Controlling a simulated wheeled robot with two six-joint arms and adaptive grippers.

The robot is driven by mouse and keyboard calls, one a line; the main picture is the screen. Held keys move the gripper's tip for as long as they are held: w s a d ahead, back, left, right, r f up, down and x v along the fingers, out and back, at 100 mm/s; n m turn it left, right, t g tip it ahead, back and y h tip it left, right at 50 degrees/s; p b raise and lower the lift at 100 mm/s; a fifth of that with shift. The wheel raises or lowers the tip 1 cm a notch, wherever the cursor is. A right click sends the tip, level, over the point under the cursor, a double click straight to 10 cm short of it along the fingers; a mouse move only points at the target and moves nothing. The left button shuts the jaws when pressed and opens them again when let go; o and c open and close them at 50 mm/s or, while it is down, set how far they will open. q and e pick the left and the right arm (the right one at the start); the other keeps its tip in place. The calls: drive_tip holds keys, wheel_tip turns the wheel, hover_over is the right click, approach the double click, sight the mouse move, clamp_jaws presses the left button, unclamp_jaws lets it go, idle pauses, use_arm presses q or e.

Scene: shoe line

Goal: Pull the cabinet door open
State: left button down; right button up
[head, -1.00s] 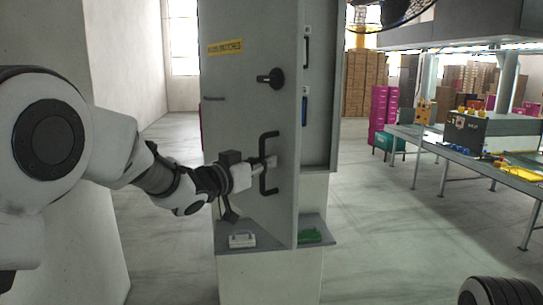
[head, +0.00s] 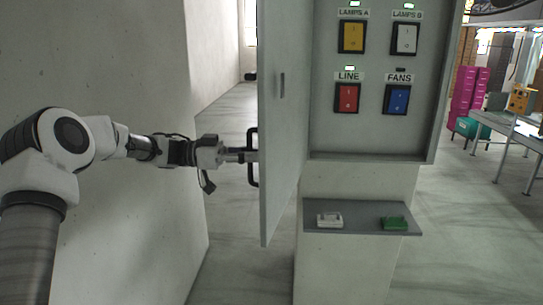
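The grey cabinet door (head: 282,120) stands wide open, swung out to the left and seen nearly edge-on. The open cabinet (head: 373,137) shows its inner panel. The black bar handle (head: 249,174) is on the door's outer face, partly hidden by the door's edge. My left gripper (head: 242,154) is at the middle of the handle, with its fingers closed around the bar. The fingertips are small and partly hidden in the head view. My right gripper is out of view.
The panel has yellow (head: 351,37), white (head: 405,39), red (head: 347,98) and blue (head: 397,99) switches. A shelf (head: 358,222) below holds a white item (head: 329,221) and a green item (head: 394,223). A pale wall (head: 160,80) stands close behind my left arm.

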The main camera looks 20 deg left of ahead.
use_arm(q)
drive_tip(key=shift+a+f, duration=0.1)
drive_tip(key=shift+a, duration=0.3)
drive_tip(key=shift+d, duration=0.1)
drive_tip(key=c, duration=1.2)
unclamp_jaws()
drive_tip(key=shift+s, duration=0.1)
drive_tip(key=v, duration=1.2)
